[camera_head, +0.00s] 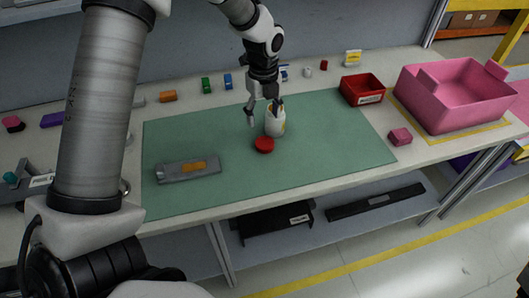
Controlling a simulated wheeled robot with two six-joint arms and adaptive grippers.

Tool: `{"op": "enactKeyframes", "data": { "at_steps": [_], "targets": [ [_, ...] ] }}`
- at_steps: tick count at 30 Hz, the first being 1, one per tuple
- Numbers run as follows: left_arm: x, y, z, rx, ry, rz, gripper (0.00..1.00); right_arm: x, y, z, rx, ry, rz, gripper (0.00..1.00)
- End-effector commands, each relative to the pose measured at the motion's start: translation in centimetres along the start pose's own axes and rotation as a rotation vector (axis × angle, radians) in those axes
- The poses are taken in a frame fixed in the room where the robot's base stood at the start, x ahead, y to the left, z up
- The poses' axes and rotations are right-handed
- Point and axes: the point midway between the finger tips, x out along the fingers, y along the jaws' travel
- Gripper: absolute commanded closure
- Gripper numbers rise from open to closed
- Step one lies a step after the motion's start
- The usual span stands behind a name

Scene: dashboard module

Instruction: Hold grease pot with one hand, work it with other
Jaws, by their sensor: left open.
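A white pot (275,124) with a yellowish mark, likely the grease pot, stands upright on the green mat (330,140). Dark and bluish thin parts show at its top; I cannot tell whether they belong to the pot or to a finger. A round red lid-like disc (264,145) lies on the mat just in front of the pot. My left gripper (262,112) points down at the pot from above. It is open, with one finger on the pot's left and the other near its rim. Contact cannot be told. My right gripper is out of view.
A grey tray with an orange piece (188,169) lies on the mat's left. Several small coloured blocks line the back. The mat's right half is mostly clear.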

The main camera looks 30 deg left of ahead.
Motion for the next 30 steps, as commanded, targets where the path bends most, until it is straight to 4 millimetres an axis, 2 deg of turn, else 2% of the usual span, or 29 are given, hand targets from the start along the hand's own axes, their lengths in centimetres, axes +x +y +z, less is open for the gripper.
{"op": "enactKeyframes", "data": {
  "at_steps": [1,4,14,17,22,30],
  "targets": [
    [1.8,0.0,0.0,0.0,0.0,0.0,0.35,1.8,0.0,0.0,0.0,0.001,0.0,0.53],
    [2.8,0.0,0.0,0.0,0.0,0.0,0.35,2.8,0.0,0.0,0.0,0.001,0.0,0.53],
    [2.5,0.0,0.0,0.0,0.0,0.0,0.35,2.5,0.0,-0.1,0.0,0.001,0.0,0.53],
    [3.0,0.0,0.0,0.0,0.001,0.002,0.35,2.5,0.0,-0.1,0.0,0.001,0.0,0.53],
    [5.0,0.0,0.0,-0.001,0.001,0.001,0.35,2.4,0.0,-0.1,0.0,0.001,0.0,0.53],
    [5.2,0.0,0.0,0.0,0.0,0.0,0.35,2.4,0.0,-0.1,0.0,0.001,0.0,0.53]
  ]
}}
